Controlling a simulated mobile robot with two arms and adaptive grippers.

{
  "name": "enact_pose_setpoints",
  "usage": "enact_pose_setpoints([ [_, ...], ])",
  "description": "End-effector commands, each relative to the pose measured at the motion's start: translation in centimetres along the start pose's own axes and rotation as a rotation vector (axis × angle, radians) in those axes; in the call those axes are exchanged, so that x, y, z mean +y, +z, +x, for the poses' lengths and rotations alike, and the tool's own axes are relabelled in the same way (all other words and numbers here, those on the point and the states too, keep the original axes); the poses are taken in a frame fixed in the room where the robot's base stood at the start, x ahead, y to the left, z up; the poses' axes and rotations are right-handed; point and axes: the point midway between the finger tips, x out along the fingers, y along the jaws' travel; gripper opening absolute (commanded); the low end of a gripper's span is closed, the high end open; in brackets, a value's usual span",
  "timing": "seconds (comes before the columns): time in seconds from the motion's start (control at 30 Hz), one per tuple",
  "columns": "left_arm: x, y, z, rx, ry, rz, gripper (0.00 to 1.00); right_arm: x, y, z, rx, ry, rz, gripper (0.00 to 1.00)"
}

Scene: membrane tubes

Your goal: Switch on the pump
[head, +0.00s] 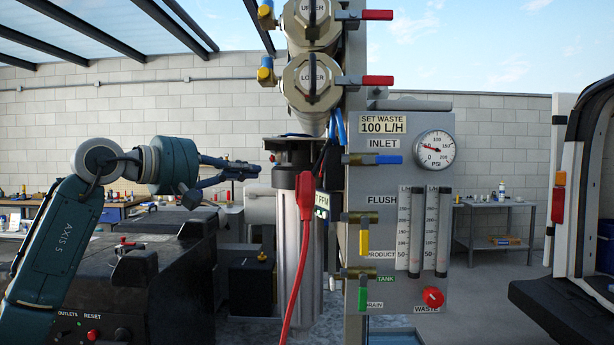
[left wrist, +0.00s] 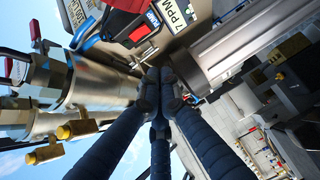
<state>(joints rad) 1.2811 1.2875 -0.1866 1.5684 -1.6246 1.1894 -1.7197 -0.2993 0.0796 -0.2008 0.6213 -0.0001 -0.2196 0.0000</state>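My right gripper is not in view. I cannot identify the pump itself.
The grey panel (head: 395,185) carries valves, flow tubes and a gauge (head: 434,149). Two membrane tubes (head: 312,78) are above. A black unit (head: 150,275) marked OUTLETS and RESET stands lower left, with a red button (head: 93,335). A vehicle (head: 585,210) is at right.

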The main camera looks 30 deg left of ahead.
Motion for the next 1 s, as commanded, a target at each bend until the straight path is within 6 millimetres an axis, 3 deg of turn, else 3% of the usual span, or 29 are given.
enact_pose_setpoints([
  [0.27, 0.1, 0.1, 1.1, -0.005, 0.0, -0.004, 0.0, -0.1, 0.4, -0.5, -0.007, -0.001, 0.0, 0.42],
  [0.73, 0.4, 0.3, 10.4, -0.008, 0.0, -0.006, 0.0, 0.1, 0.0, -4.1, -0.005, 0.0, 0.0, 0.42],
  [1.0, 0.1, 2.7, 12.6, -0.005, 0.0, -0.003, 0.0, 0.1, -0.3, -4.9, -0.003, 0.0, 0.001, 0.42],
])
